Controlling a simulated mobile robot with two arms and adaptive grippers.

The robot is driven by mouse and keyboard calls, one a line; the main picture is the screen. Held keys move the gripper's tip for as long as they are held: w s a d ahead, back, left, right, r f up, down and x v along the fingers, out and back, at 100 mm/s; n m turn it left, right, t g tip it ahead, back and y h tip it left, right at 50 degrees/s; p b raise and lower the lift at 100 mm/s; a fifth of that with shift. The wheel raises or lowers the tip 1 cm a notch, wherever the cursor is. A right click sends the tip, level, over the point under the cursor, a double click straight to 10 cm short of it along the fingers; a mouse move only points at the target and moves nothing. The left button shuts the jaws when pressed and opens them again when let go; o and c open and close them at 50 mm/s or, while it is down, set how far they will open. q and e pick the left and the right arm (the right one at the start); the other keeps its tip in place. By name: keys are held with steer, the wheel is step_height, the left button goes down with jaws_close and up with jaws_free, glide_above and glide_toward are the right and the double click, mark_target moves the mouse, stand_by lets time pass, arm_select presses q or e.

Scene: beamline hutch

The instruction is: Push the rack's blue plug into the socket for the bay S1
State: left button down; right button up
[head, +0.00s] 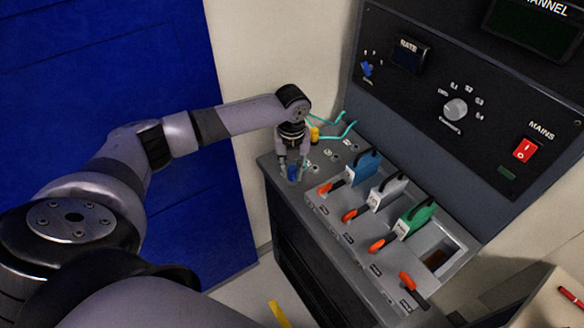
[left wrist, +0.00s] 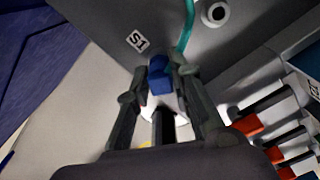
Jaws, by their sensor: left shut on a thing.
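My left gripper (head: 292,166) points down at the left end of the rack's sloping top and is shut on the blue plug (head: 294,174). In the left wrist view the blue plug (left wrist: 160,80) sits between the two fingers of the left gripper (left wrist: 158,88). The S1 label (left wrist: 137,41) is on the grey panel just beyond the plug. The socket for S1 is not visible and may be hidden by the plug or fingers. I cannot tell whether the plug touches the panel. My right gripper is not in view.
Another socket (left wrist: 215,13) with a white ring lies right of S1. A yellow plug (head: 314,133) and teal cables (head: 340,132) are behind my gripper. Blue (head: 366,167), white (head: 387,189) and green (head: 415,217) modules with orange levers stand to the right.

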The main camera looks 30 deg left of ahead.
arm_select(q)
steer(key=shift+f, duration=0.2)
steer(key=c, duration=1.3)
jaws_free()
steer(key=shift+c, duration=0.2)
step_height(320, 180, up, 12)
